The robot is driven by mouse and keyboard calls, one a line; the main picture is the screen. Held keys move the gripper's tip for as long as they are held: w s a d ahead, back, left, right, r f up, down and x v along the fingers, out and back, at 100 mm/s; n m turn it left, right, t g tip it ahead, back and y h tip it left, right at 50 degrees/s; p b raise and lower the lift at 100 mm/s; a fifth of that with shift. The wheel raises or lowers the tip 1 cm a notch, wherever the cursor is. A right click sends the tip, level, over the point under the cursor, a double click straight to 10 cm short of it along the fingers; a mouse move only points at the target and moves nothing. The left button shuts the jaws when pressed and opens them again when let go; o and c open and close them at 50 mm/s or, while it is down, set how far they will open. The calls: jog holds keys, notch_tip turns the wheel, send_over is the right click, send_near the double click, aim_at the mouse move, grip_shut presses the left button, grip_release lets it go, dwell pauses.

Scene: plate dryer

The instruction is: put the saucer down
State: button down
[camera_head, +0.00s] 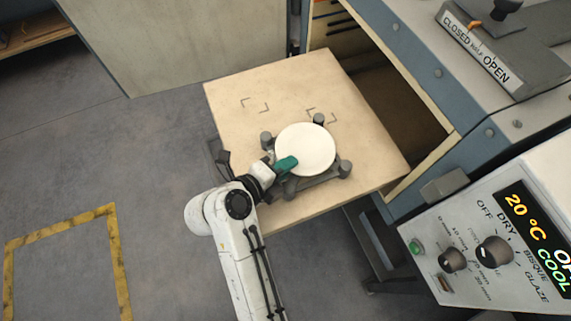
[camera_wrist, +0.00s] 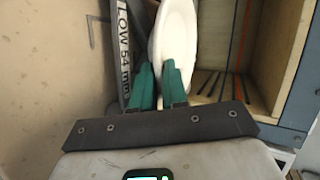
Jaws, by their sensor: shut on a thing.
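The saucer (camera_head: 305,149) is a plain white disc, seen over a grey stand with round posts (camera_head: 345,169) on the wooden board. In the wrist view the saucer (camera_wrist: 174,38) stands edge-on between the green fingers. My gripper (camera_head: 286,164) has green fingers and is shut on the saucer's near left rim. It also shows in the wrist view (camera_wrist: 159,82). I cannot tell whether the saucer touches the stand, since the saucer hides its middle.
The wooden board (camera_head: 240,125) has corner marks at its back left and back middle. An open dryer cavity (camera_head: 400,110) lies to the right. A control panel (camera_head: 495,245) juts in at the lower right. A lever plate (camera_head: 490,60) reads CLOSED and OPEN.

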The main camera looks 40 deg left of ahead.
jog(key=c, duration=1.4)
grip_release()
jog(key=v, duration=1.2)
